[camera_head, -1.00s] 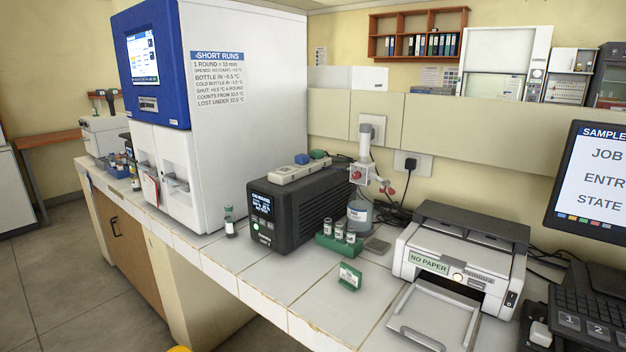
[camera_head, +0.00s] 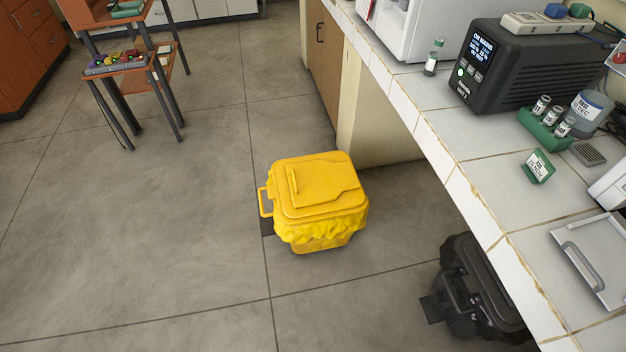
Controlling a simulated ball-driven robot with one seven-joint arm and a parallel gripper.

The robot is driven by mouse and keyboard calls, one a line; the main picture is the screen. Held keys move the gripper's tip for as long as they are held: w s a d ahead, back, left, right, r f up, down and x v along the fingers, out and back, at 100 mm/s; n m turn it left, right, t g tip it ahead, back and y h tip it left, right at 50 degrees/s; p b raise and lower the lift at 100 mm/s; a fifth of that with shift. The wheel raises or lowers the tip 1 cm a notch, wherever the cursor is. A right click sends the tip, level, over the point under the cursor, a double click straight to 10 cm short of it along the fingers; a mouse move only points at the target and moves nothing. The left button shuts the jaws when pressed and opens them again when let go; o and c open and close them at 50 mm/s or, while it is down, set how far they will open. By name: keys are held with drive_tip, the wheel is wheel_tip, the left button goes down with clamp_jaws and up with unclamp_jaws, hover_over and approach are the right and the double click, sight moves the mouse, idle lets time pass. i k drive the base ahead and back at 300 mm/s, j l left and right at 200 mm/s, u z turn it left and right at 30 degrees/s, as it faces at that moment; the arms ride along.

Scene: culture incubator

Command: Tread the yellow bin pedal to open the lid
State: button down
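The yellow bin (camera_head: 318,240) stands upright on the floor, left of the bench. Its yellow lid (camera_head: 325,187) is shut. A yellow bag edge bulges out under the lid rim. A yellow loop (camera_head: 264,202) sticks out from its left side. A small dark flat plate (camera_head: 267,228) lies low at the bin's left side and looks like the pedal; the bin partly hides it. My gripper is not in view.
A black bin (camera_head: 480,285) stands under the bench (camera_head: 480,150), with a dark plate at its left. The floor (camera_head: 150,240) left of and in front of the yellow bin is clear. An orange stand (camera_head: 135,70) is at the back left.

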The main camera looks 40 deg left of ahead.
sight(267, 224)
drive_tip(key=u, duration=1.45)
drive_tip(key=i+j+u, duration=0.1)
drive_tip(key=i, duration=0.9)
drive_tip(key=i+j+u, duration=0.1)
drive_tip(key=i+j, duration=0.15)
drive_tip(key=i, duration=0.8)
